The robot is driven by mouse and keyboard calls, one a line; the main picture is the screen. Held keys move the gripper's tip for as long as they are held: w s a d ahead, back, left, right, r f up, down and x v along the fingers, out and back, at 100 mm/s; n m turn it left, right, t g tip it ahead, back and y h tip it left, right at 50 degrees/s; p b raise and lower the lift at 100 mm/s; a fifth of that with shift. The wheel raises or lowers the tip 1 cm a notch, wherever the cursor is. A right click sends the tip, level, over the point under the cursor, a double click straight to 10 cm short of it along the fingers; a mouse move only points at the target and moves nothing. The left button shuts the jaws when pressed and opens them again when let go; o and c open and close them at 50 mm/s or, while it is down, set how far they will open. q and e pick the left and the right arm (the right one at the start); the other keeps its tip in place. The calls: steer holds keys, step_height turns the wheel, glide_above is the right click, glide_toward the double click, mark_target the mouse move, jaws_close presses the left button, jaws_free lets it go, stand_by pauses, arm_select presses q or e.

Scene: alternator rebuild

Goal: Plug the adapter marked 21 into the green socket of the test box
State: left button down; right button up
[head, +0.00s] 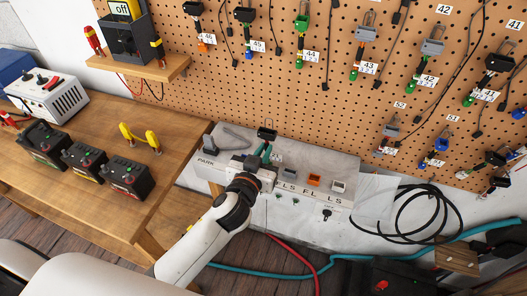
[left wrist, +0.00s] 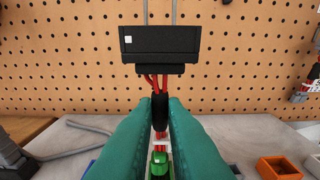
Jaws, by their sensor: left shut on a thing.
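My left gripper (head: 264,152) is over the grey test box (head: 225,178). In the left wrist view its teal fingers (left wrist: 160,125) are shut on the black sleeve of an adapter (left wrist: 160,110). The adapter's wide black connector (left wrist: 160,45) is at the upper end, with red wires below it. A green plug end (left wrist: 160,163) shows below the fingers, close over the box top. The black connector also shows in the head view (head: 267,132). I cannot read a number 21 on it. The green socket is not clearly seen; the gripper and plug cover that area. My right gripper is not in view.
An orange socket (head: 314,181) and a pale socket (head: 338,187) are on the box right of my gripper. A grey bent handle (head: 236,138) is at its back left. The pegboard (head: 290,75) behind holds several hanging adapters. A wooden bench (head: 110,185) stands left.

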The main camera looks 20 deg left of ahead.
arm_select(q)
steer(key=shift+f+b, duration=0.3)
steer(key=shift+f, duration=0.1)
stand_by(0.7)
steer(key=shift+f, duration=0.2)
stand_by(0.4)
steer(key=c, duration=1.4)
jaws_free()
steer(key=shift+s, duration=0.1)
